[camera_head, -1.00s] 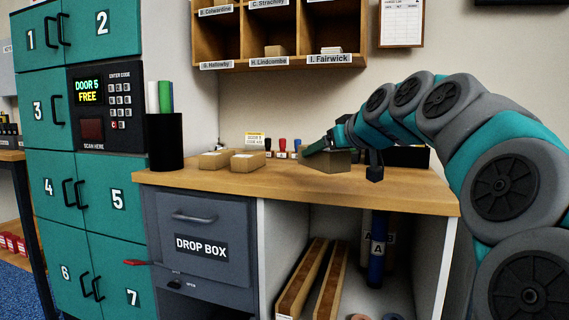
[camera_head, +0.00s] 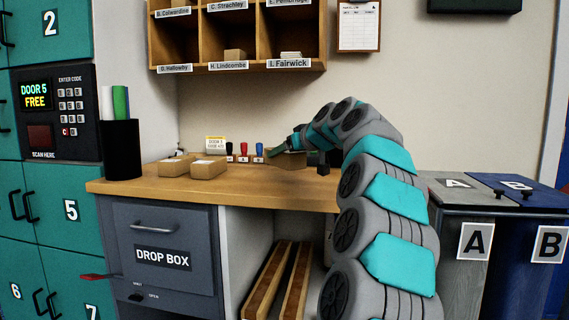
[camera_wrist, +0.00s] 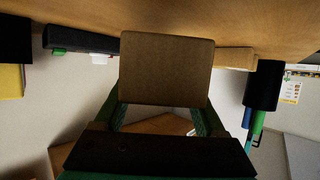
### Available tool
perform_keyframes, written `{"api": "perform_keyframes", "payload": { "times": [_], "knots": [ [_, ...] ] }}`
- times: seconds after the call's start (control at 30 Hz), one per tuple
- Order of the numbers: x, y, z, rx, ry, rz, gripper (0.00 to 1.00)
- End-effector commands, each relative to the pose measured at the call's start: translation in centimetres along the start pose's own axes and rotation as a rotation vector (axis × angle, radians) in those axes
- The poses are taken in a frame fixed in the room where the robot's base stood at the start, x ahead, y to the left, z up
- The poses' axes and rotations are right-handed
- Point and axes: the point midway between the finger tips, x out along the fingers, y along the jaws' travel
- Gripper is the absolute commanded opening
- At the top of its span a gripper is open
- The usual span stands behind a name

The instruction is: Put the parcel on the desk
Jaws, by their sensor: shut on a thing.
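A brown cardboard parcel (camera_wrist: 167,72) is between the fingers of my gripper (camera_wrist: 165,112), which are shut on it in the wrist view. In the head view, the held parcel (camera_head: 291,160) shows at the back part of the wooden desk (camera_head: 250,190), partly hidden by my gripper (camera_head: 282,151) and arm. I cannot tell whether its underside touches the desk or hangs a little above it. In the wrist view the desk top (camera_wrist: 90,12) fills the upper edge.
Two small cartons (camera_head: 174,166) (camera_head: 209,168), a black pen cup (camera_head: 121,150) and several stamps (camera_head: 244,153) stand on the desk. Pigeonholes (camera_head: 238,68) hang above. Bins A (camera_head: 474,240) and B (camera_head: 548,243) stand to the right. The front middle of the desk is clear.

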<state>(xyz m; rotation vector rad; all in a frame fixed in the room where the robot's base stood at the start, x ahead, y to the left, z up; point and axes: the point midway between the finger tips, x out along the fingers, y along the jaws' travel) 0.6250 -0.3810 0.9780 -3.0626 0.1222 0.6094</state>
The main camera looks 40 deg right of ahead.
Motion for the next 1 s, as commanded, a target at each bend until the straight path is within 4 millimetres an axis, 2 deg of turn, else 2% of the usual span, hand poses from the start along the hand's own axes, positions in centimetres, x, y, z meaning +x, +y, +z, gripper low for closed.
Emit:
{"api": "perform_keyframes", "payload": {
  "times": [0.27, 0.7, 1.0],
  "knots": [
    [0.9, 0.7, -0.3, -0.002, 0.001, -0.001, 0.02],
    [2.2, 0.7, 2.8, -0.001, 0.0, -0.002, 0.02],
    [2.3, 0.7, 3.0, -0.002, 0.001, -0.001, 0.02]
  ]
}}
